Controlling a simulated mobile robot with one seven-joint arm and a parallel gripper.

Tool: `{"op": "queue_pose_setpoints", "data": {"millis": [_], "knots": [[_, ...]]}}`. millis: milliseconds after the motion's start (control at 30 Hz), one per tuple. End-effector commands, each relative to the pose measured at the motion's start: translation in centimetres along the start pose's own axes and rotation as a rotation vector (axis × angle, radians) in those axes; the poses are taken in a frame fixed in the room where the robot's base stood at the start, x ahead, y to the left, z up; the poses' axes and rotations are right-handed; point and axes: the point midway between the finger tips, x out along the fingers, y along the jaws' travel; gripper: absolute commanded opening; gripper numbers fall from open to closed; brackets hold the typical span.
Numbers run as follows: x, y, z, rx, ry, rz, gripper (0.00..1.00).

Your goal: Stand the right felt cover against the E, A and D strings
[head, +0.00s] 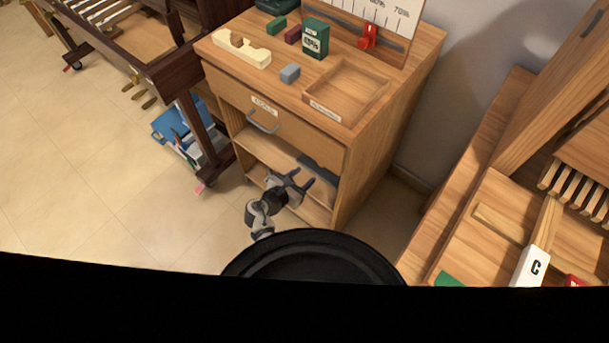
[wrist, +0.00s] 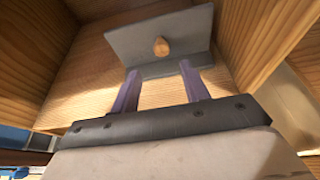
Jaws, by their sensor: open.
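A grey, bent felt cover (wrist: 190,38) with a round wooden knob (wrist: 161,46) lies in an open wooden shelf compartment in the wrist view. In the head view, a dark slate piece (head: 322,171) in the cabinet's open shelf looks like the same cover. My gripper (wrist: 160,70) is open and empty, its two purple fingers pointing at the cover just below the knob. Whether the fingertips touch the cover is unclear. In the head view my gripper (head: 301,178) is at the shelf opening. I cannot make out the E, A and D strings.
The cabinet (head: 380,130) has a drawer (head: 285,125) above the shelf. Its top holds a tray (head: 345,90), a green box (head: 316,38) and small blocks. A wooden bench with a white C key (head: 531,266) stands right. Open floor (head: 90,170) lies left.

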Motion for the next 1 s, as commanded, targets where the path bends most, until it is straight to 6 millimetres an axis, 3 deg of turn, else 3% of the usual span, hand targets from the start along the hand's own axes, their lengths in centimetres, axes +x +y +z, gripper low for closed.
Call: {"op": "queue_pose_setpoints", "data": {"millis": [600, 1000], "knots": [[7.3, -0.3, -0.2, -0.007, -0.002, -0.008, 0.45], [8.9, -0.3, -0.1, -0.008, -0.001, -0.006, 0.45]]}}
